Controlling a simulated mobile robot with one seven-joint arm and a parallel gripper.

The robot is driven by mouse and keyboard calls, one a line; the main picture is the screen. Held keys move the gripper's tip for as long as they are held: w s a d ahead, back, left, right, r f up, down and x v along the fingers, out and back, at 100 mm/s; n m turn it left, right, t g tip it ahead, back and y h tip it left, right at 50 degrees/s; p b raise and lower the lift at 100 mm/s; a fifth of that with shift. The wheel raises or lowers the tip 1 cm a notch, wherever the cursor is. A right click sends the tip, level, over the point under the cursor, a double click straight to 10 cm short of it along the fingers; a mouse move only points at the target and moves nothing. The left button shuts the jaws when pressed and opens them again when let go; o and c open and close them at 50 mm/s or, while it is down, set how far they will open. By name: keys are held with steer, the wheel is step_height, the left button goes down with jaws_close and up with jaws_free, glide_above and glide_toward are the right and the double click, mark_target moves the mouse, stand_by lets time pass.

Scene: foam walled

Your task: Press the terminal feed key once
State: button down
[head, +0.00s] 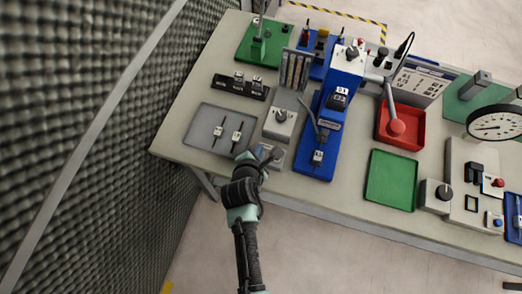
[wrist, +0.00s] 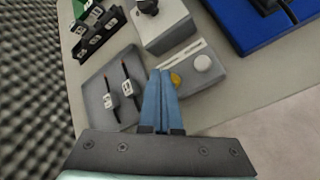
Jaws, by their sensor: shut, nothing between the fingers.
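A small grey box (wrist: 215,72) with a pale strip and two round buttons lies near the front edge of the bench. One button is white (wrist: 203,62). The other is yellow (wrist: 175,79) and partly hidden by my fingers. I see no readable label, so I cannot tell which is the feed key. My gripper (wrist: 160,72) is shut and empty, its blue fingers reaching over the box's left part. Contact cannot be told. In the head view my gripper (head: 274,155) covers much of the box (head: 265,148).
Left is a grey tray (head: 202,140) with two small tools. Behind the box stands a grey unit with a dark knob (head: 280,120). A blue press (head: 329,130) stands close on the right, with a green tray (head: 390,180) beyond. A dark foam wall (head: 80,130) is at the far left.

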steer(key=shift+f, duration=0.3)
steer(key=shift+f+b, duration=0.4)
steer(key=shift+f, duration=0.15)
stand_by(0.8)
steer(key=shift+r, duration=0.15)
steer(key=shift+r+p, duration=0.8)
steer(key=shift+p, duration=0.25)
step_height(320, 180, up, 5)
steer(key=p, duration=0.5)
stand_by(0.5)
